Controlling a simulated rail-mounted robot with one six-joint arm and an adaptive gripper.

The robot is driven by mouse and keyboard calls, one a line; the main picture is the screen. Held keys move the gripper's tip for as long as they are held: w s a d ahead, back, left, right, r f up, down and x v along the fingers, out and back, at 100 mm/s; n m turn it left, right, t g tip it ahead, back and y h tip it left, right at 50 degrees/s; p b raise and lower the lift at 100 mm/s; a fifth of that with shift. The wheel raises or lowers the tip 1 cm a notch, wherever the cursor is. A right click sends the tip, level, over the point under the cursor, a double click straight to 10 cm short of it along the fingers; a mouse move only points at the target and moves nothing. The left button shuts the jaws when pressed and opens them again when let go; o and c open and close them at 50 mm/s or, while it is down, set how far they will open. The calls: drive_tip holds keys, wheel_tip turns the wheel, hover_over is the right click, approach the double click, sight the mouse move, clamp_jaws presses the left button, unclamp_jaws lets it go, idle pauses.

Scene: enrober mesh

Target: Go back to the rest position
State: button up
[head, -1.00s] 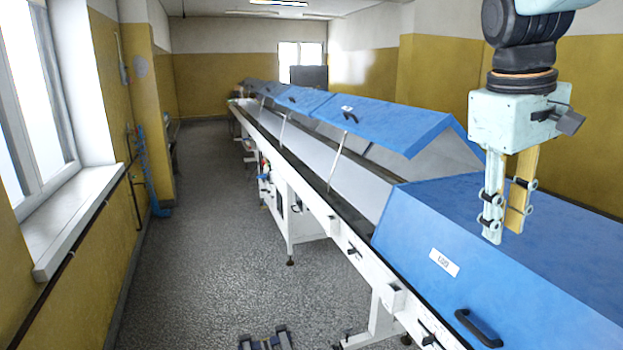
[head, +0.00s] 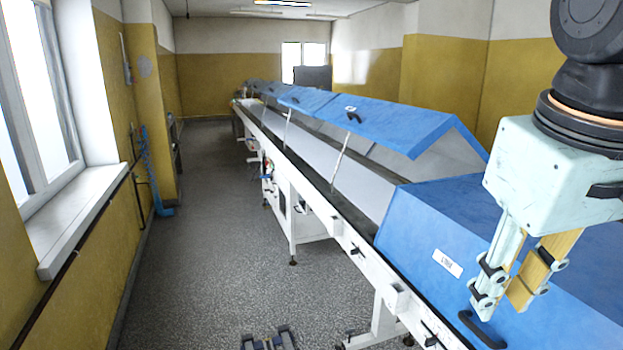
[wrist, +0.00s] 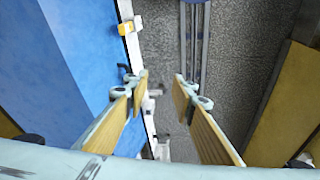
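My gripper (head: 501,297) hangs at the right side of the head view, in front of the near blue cover (head: 412,225) of the long line. Its fingers point down and to the left, close to the cover's black handle (head: 482,330) in the picture; I cannot tell whether they touch. In the wrist view my gripper (wrist: 160,82) has its two fingers clearly apart with nothing between them. The grey floor and the white edge of the line (wrist: 137,65) show below them.
The near cover is lowered; the blue cover beyond it (head: 390,125) is propped up on a rod. The white conveyor frame (head: 305,230) runs into the distance. Grey floor (head: 215,250) lies open to the left, bounded by a yellow wall with a window. Rails (head: 270,340) show at the bottom.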

drive_tip(key=s+a+f+m+t, duration=0.1)
drive_tip(key=s+a+f, duration=0.2)
drive_tip(key=s, duration=0.5)
drive_tip(key=shift+s+a+f+y, duration=0.2)
drive_tip(key=shift+a+f+y, duration=0.2)
drive_tip(key=shift+a, duration=0.05)
